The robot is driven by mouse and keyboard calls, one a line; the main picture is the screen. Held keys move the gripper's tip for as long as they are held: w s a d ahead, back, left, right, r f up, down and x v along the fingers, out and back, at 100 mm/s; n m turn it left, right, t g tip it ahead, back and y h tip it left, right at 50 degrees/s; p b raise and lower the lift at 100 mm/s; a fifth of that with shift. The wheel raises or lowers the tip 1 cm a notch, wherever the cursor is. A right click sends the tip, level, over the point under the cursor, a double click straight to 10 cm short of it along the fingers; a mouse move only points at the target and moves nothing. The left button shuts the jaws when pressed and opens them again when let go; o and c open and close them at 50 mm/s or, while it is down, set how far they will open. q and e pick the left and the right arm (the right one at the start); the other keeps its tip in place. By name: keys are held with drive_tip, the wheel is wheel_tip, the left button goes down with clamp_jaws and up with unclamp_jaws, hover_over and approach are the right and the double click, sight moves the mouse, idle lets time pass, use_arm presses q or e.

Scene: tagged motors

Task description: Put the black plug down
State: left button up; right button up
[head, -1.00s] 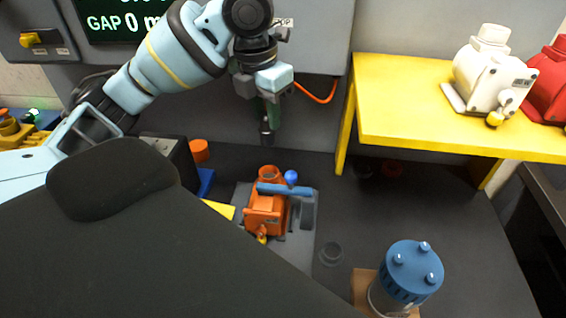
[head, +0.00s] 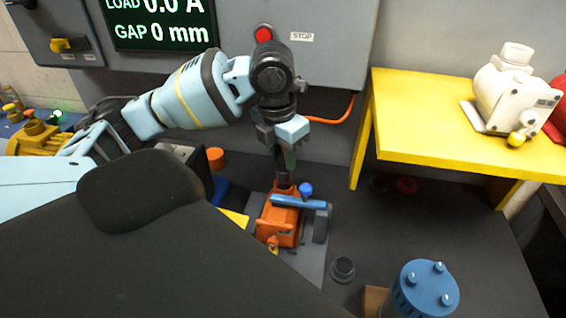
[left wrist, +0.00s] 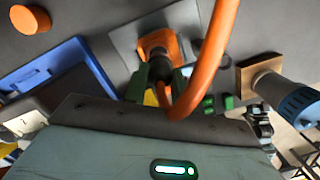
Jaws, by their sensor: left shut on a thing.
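My left gripper (head: 283,150) points down and is shut on the black plug (head: 284,180). The plug also shows in the left wrist view (left wrist: 160,68), between the green fingertips, with an orange cable (left wrist: 210,55) looping in front. The plug's lower end overlaps the round top opening of the orange motor (head: 280,228); I cannot tell how deep it sits. The orange motor stands on a grey plate (head: 313,262) and has a blue bar with a blue knob. My right gripper is not in view.
A yellow shelf (head: 450,155) with a white motor (head: 503,90) stands at the right. A blue-topped cylinder (head: 425,290) is at the front right. A black round cap (head: 342,268) lies beside the plate. A panel with a red stop button (head: 264,33) is behind.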

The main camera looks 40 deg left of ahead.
sight(278, 171)
use_arm(q)
drive_tip(key=shift+f, duration=1.3)
drive_tip(key=shift+f, duration=0.2)
drive_tip(key=o, duration=1)
drive_tip(key=shift+r, duration=0.15)
drive_tip(key=r, duration=0.4)
drive_tip(key=s+r, duration=0.1)
drive_tip(key=r, duration=0.7)
drive_tip(key=shift+s+a, duration=0.1)
drive_tip(key=shift+s, duration=0.15)
